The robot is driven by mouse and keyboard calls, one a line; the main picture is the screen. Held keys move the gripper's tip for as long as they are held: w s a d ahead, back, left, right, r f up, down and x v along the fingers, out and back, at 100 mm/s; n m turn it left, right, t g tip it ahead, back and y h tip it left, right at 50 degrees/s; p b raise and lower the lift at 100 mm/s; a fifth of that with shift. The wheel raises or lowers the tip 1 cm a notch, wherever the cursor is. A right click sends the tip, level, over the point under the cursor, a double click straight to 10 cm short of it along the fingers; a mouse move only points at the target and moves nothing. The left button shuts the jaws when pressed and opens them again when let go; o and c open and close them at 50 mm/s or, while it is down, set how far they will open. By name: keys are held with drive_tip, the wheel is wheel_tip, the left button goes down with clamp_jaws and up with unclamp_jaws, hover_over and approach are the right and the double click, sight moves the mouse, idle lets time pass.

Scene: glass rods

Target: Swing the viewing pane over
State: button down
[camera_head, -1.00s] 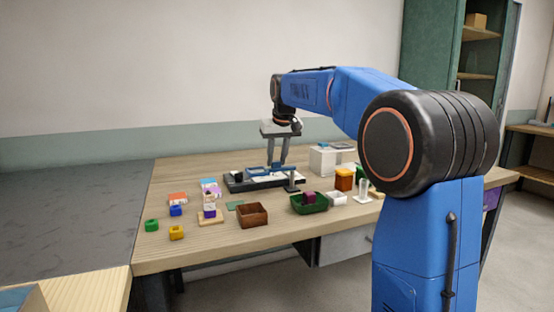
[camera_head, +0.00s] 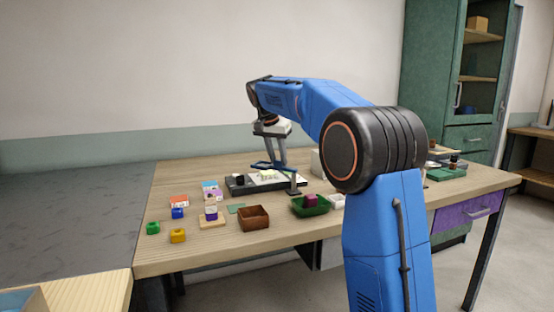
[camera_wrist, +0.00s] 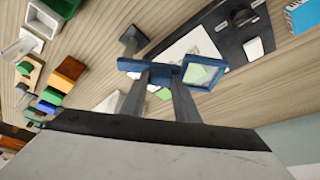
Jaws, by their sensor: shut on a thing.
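The viewing pane (camera_wrist: 203,73) is a small square clear pane in a blue frame, at the end of a blue bar (camera_wrist: 133,65). In the wrist view the bar runs between my gripper's fingertips (camera_wrist: 160,74). My gripper is shut on the bar beside the pane. A dark grey post (camera_wrist: 133,40) stands at the bar's other end. In the head view, the blue bar and frame (camera_head: 262,164) show small under my gripper (camera_head: 274,163), above the back of a dark board (camera_head: 237,188). A pale green piece (camera_head: 267,174) lies on the board's white area.
A brown box (camera_head: 254,218) and a green tray (camera_head: 308,210) with a purple cube stand in front of the board. Several coloured blocks are at the left. A white box (camera_head: 316,163) is partly hidden behind my arm.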

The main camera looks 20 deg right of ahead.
drive_tip(key=shift+w+d+m+g, duration=0.3)
drive_tip(key=shift+w+d+m, duration=0.1)
drive_tip(key=shift+m, duration=0.6)
drive_tip(key=c, duration=1.4)
unclamp_jaws()
drive_tip(key=shift+o, duration=0.2)
drive_tip(key=v, duration=1.7)
drive_tip(key=shift+a, duration=0.25)
drive_tip(key=shift+r, duration=0.15)
